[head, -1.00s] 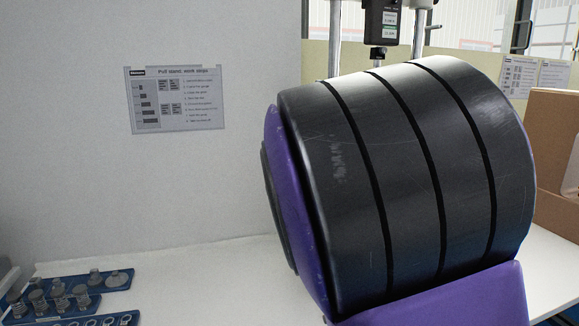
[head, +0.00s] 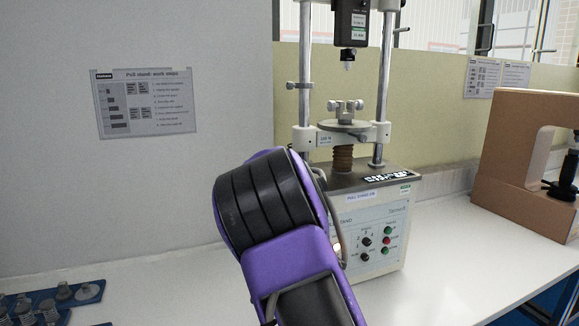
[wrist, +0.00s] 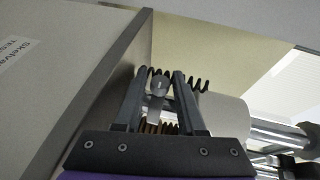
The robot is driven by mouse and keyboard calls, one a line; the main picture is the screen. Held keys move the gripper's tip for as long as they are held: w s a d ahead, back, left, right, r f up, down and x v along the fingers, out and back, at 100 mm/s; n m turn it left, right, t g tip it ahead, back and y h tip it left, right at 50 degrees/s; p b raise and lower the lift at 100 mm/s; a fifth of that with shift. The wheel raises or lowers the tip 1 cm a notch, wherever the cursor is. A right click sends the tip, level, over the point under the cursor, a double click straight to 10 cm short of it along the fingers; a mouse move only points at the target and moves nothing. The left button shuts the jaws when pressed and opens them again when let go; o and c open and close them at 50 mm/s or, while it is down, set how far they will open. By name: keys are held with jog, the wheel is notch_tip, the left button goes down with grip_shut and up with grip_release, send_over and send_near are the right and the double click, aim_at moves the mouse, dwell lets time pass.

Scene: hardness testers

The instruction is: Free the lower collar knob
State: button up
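The pull stand (head: 375,215) stands on the bench in the head view, with two chrome columns, a brown screw and white collars on the columns. The left white collar (head: 303,138) is low on its column, just above my arm. In the wrist view my gripper (wrist: 160,85) has its two dark fingers apart. A grey metal knob with a flat stem (wrist: 157,88) stands between them; I cannot tell if either finger touches it. A pale cylinder (wrist: 228,115), likely the collar, is just right of the fingers. In the head view my arm hides my gripper.
A smaller collar (head: 300,85) sits higher on the left column. A brown frame (head: 525,150) stands at right. Blue trays (head: 85,291) with metal parts lie at lower left. The stand's beige housing (wrist: 50,75) is close left of my fingers in the wrist view.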

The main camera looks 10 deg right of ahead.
grip_shut()
jog(key=shift+d+r+g+p, duration=0.1)
jog(key=shift+r+g+p, duration=0.25)
jog(key=shift+p, duration=0.45)
jog(key=shift+r+g+p, duration=0.1)
jog(key=shift+g+p, duration=0.15)
jog(key=shift+p, duration=0.35)
jog(key=shift+f+n+g+p, duration=0.3)
jog(key=shift+f+n+g, duration=0.1)
jog(key=shift+g, duration=0.5)
grip_release()
